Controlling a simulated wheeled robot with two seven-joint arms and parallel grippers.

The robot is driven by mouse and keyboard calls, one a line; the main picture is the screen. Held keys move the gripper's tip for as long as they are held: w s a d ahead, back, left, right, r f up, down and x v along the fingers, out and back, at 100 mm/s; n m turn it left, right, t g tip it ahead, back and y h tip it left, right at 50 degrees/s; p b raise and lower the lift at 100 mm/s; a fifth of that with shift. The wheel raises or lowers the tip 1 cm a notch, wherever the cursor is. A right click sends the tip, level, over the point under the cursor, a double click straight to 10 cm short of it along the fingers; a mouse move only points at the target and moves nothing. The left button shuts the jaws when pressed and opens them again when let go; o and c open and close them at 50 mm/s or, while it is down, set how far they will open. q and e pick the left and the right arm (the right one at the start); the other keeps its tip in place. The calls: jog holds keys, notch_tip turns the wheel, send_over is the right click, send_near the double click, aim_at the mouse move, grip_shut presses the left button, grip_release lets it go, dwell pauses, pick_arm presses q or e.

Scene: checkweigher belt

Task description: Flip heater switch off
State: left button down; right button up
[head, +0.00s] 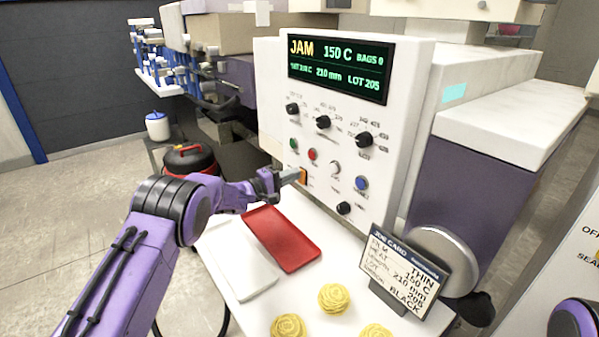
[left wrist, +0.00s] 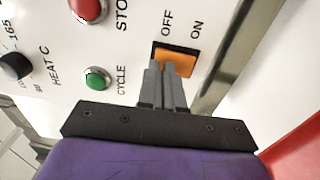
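The heater switch (head: 303,176) is an orange rocker low on the left of the white control panel (head: 400,60). In the left wrist view the orange rocker (left wrist: 178,61) sits in a black frame, with OFF and ON printed beside it. My left gripper (head: 294,175) is at the switch. In the left wrist view its two fingers (left wrist: 168,68) are together with nothing between them, and their tips overlap the OFF-side part of the rocker. I cannot tell whether they touch it. My right gripper is not in view.
A green button (left wrist: 97,78) and a red button (left wrist: 88,8) are close by, with several black knobs above. The screen (head: 338,70) reads JAM, 150 C. Below are a red tray (head: 282,240), a white tray (head: 237,262), yellow bundles (head: 333,298) and a job card (head: 405,268).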

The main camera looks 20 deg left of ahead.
pick_arm(q)
jog(key=r+v, duration=0.1)
jog(key=v, duration=1.3)
jog(key=shift+r+b, duration=0.4)
jog(key=shift+w, duration=0.1)
